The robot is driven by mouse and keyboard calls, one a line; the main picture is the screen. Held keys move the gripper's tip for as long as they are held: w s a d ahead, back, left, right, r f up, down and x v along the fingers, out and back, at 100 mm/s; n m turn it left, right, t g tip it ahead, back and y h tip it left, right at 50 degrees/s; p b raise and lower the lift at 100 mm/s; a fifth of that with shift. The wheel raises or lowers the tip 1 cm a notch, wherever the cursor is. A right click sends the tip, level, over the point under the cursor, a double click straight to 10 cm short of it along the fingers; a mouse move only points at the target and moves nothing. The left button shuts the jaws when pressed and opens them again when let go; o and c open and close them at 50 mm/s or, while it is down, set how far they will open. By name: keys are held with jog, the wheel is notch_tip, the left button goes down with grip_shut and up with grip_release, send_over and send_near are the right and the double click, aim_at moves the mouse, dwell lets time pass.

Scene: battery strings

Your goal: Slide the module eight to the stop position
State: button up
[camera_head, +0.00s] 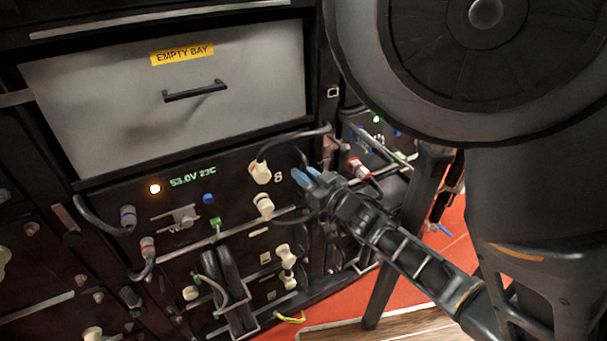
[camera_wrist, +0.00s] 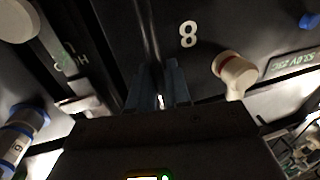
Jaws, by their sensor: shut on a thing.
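Module eight (camera_head: 235,180) is a black front panel with a white "8", a lit orange lamp and a green "53.0V 23C" readout. It sits in the rack under the empty bay; how far in it stands is hard to tell. Its "8" and panel also show in the wrist view (camera_wrist: 205,60). My gripper (camera_head: 313,177) is at the panel's right edge, just right of the "8". Its blue fingers (camera_wrist: 159,92) are shut on a thin dark part there, apparently the module's handle, mostly hidden between them.
A grey cover marked "EMPTY BAY" (camera_head: 180,85) is above. Cream plugs (camera_head: 260,172) and a black cable (camera_head: 292,137) are close to my gripper. Green and grey cables hang lower left. A neighbouring rack (camera_head: 375,140) is at right; red floor (camera_head: 400,285) shows below.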

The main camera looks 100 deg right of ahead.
grip_shut()
dwell(1.1)
